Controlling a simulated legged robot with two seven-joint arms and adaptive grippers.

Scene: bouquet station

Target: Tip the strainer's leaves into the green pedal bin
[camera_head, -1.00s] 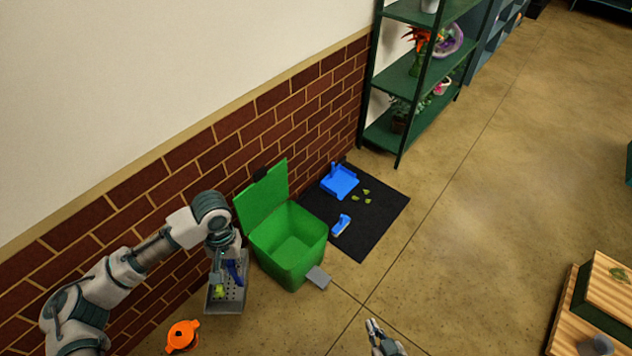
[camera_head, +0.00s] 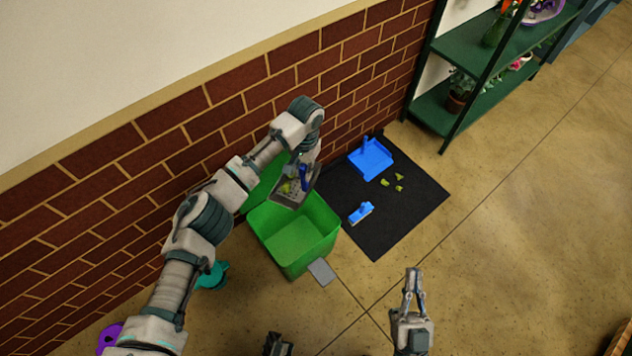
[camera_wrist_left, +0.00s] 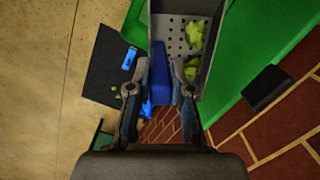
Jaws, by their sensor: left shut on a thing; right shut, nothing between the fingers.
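My left gripper (camera_head: 304,172) is shut on the blue handle (camera_wrist_left: 159,72) of the grey perforated strainer (camera_head: 283,198). Yellow-green leaves (camera_wrist_left: 195,35) lie inside the strainer, seen in the left wrist view. In the head view the strainer is above the back of the green pedal bin (camera_head: 309,258), close to its raised lid (camera_head: 264,186). The bin is open, and the part of its inside that shows looks empty. The lid also shows in the left wrist view (camera_wrist_left: 238,60). My right gripper (camera_head: 414,275) is shut and empty, right of the bin.
A black mat (camera_head: 405,222) beside the bin holds a blue dustpan (camera_head: 371,160), a blue brush (camera_head: 360,213) and several loose leaves (camera_head: 398,177). The brick wall (camera_head: 150,190) runs behind the bin. A green shelf (camera_head: 447,115) stands beyond.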

